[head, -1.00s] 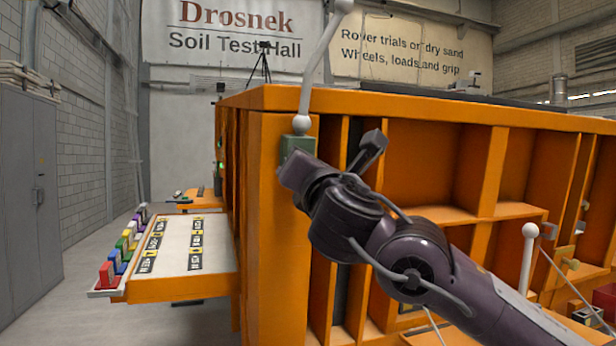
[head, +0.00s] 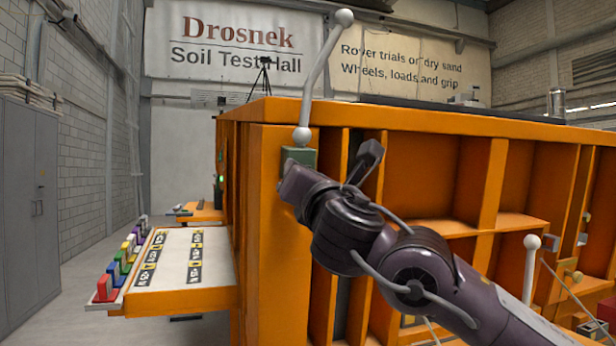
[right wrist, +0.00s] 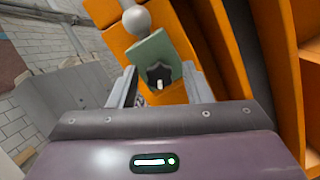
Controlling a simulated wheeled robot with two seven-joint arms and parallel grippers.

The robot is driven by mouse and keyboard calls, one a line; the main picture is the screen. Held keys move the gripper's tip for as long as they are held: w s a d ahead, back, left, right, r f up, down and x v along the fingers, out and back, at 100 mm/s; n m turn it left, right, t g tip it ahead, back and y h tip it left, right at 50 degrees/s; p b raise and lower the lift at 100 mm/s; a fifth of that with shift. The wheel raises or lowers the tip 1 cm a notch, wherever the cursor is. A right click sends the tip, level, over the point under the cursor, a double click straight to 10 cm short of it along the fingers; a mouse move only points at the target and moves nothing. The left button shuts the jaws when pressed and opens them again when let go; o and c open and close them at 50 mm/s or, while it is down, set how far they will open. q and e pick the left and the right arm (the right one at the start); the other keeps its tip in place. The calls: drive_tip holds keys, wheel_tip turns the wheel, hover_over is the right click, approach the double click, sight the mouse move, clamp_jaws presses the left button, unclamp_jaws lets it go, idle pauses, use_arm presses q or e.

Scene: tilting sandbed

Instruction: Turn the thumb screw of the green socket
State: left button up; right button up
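The green socket (head: 300,155) is fixed to the orange corner post, with a grey ball-ended rod (head: 317,80) standing up from it. In the right wrist view the socket (right wrist: 150,50) shows its face, with the dark, lobed thumb screw (right wrist: 158,73) and a small pale mark on it. My right gripper (right wrist: 160,88) is open, one finger on each side of the screw; I cannot tell whether they touch it. In the head view my right gripper (head: 290,186) is in front of the socket's lower part and hides the screw. My left gripper is out of view.
The orange sandbed frame (head: 400,112) with open compartments fills the right side. A side shelf (head: 180,258) with labels and several coloured clips sticks out at left. Another white ball-topped rod (head: 530,268) stands at right. The floor at left is clear.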

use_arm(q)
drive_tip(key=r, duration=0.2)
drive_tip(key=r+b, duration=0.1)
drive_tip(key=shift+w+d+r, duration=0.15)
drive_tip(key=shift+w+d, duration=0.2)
use_arm(e)
drive_tip(key=v, duration=0.7)
drive_tip(key=shift+s, duration=0.4)
drive_tip(key=shift+f, duration=0.1)
